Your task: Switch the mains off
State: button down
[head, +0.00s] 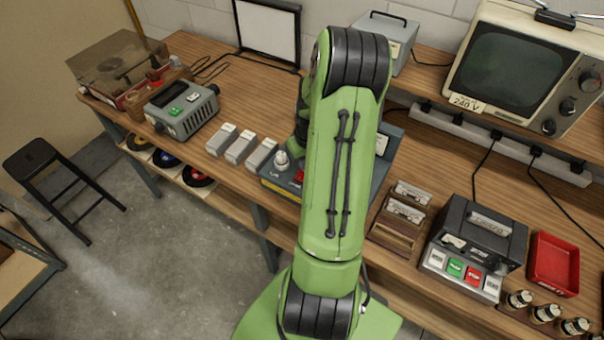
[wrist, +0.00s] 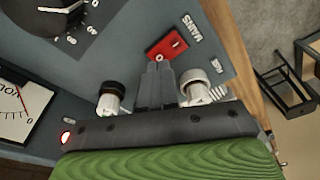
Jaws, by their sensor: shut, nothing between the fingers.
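The red mains switch (wrist: 165,48) sits on a blue-grey panel (wrist: 130,50) beside a white MAINS label (wrist: 187,25). My gripper (wrist: 158,72) is shut and empty, its grey fingertips just beside the near edge of the switch; I cannot tell whether they touch it. In the head view, my arm hides most of the instrument (head: 273,187); a bit of the red switch (head: 298,177) shows at the arm's left edge. Which way the switch is tipped is unclear.
An oscilloscope (head: 515,70) is behind.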

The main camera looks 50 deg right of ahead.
jog(key=shift+f+b, duration=0.75)
jog(key=shift+f, duration=0.1)
dwell(0.8)
notch_tip(320, 180, up, 7)
jog(key=p, duration=0.5)
dwell(0.4)
